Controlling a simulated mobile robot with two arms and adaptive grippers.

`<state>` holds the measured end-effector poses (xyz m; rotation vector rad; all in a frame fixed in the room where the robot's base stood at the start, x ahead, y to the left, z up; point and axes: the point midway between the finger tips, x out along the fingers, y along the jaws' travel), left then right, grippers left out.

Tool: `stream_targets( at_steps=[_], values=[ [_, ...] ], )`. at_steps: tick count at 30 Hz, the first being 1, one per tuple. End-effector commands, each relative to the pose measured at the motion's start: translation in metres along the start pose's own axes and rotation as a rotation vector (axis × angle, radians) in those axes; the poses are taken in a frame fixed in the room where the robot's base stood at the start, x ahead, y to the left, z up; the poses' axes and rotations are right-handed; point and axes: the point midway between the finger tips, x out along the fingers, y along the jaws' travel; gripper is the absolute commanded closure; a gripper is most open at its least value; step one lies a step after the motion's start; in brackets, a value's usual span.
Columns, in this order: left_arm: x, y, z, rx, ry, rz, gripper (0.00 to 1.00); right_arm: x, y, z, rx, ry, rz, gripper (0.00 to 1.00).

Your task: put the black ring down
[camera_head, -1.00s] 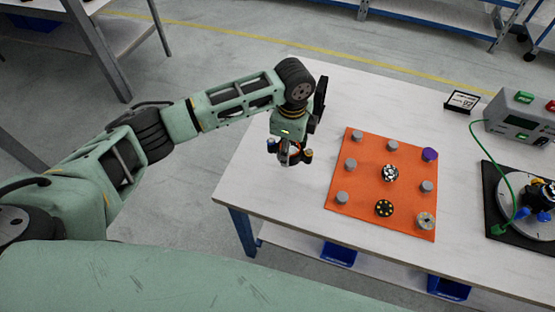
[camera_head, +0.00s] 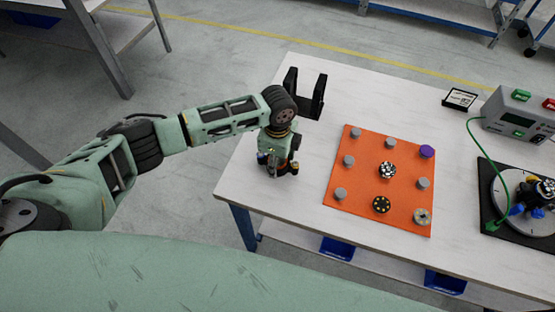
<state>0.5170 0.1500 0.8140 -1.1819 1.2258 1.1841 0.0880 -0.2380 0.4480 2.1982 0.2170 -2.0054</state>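My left gripper (camera_head: 278,167) points down close to the near left part of the white table. Small blue and yellow parts show around its fingers. A dark shape shows between and behind the fingers, but it is too small and covered to tell whether it is the black ring, or whether the fingers hold it. No separate black ring shows clearly elsewhere. A black U-shaped bracket (camera_head: 304,110) stands on the table just beyond my wrist. My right gripper is not in view.
An orange mat (camera_head: 360,186) carries several grey pegs, a purple knob (camera_head: 427,151) and patterned discs, one black with yellow dots (camera_head: 381,204). A round turntable (camera_head: 501,208) and a grey control box (camera_head: 515,115) with a green cable stand at right. Table between gripper and mat is clear.

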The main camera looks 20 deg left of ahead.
Motion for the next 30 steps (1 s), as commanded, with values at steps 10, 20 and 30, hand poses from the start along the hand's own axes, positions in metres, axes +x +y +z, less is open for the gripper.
stream_targets(
  at_steps=[10, 20, 30],
  values=[
    [0.000, 0.000, 0.000, 0.000, 0.000, 0.001, 0.30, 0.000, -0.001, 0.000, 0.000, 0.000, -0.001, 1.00],
    [-0.015, -0.001, -0.001, 0.001, 0.002, -0.003, 0.30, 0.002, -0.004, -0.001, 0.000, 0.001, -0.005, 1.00],
    [-0.085, -0.001, -0.001, 0.001, 0.002, -0.004, 0.30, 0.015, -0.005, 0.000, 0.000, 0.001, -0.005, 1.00]
  ],
)
